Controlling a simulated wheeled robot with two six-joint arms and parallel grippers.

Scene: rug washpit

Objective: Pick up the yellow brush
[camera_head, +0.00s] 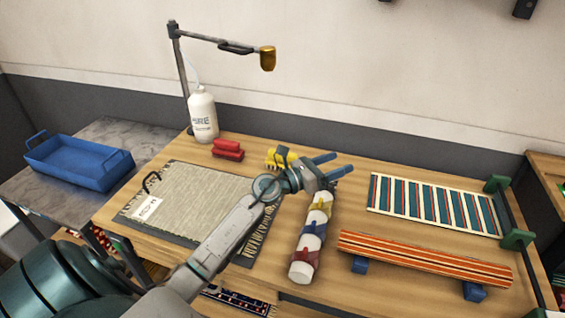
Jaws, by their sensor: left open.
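The yellow brush (273,159) lies on the wooden table toward the back, right of a red brush-like object. My left arm comes in from the lower left, and its gripper (331,165) is above the table with its two blue-grey fingers apart, pointing right. The gripper and wrist are just to the right of and in front of the yellow brush and hide part of it. Nothing shows between the fingers. My right gripper is not in view.
A red object (228,149) and a white bottle (203,115) stand behind the beige rug (190,200). A white roll with coloured straps (306,255) lies in front of the gripper. Striped rugs (425,258) lie right. A blue tray (75,163) sits left.

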